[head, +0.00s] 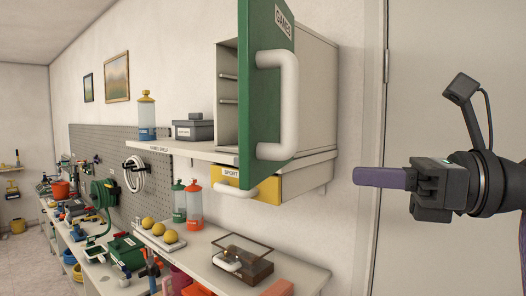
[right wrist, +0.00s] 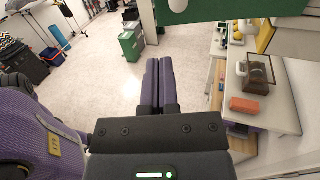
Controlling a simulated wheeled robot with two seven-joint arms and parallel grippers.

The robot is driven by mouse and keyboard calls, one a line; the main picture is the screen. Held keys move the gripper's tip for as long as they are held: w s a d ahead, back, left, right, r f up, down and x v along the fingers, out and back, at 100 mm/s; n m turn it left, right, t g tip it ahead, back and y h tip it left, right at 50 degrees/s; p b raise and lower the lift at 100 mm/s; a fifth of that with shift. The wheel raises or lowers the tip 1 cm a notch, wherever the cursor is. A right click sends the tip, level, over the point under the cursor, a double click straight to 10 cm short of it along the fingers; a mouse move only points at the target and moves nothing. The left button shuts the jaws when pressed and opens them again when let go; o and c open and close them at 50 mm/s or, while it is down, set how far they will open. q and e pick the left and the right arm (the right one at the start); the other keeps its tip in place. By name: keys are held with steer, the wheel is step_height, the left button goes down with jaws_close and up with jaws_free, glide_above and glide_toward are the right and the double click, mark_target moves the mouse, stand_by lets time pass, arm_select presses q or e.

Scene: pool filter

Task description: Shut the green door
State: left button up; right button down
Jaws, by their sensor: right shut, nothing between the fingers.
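The green door (head: 262,110) carries a label that seems to read GAMES and a thick white handle (head: 290,100). It stands open, swung out from the pale wall cabinet (head: 315,95), with shelves showing in the gap at its left. Part of the door (right wrist: 225,12) and its handle also show at the top of the right wrist view. My right gripper (head: 358,176) is to the right of the door and a little below the handle's lower end, apart from it. Its purple fingers (right wrist: 159,62) are together and empty. My left gripper is out of view.
A yellow drawer (head: 275,188) sits below the cabinet. A shelf (head: 175,150) at its left holds a blue-based bottle (head: 146,118) and a grey box (head: 194,130). The bench (head: 205,262) below bears bottles, yellow balls and a clear-lidded case (head: 243,260).

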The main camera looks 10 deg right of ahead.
mark_target(252, 168)
steer(key=p+x, duration=0.4)
steer(key=x, duration=0.7)
steer(key=shift+a+r+p, duration=0.2)
steer(key=shift+p, duration=0.2)
steer(key=shift+w+a+f, duration=0.1)
steer(key=shift+w+a, duration=0.05)
steer(key=shift+a, duration=0.1)
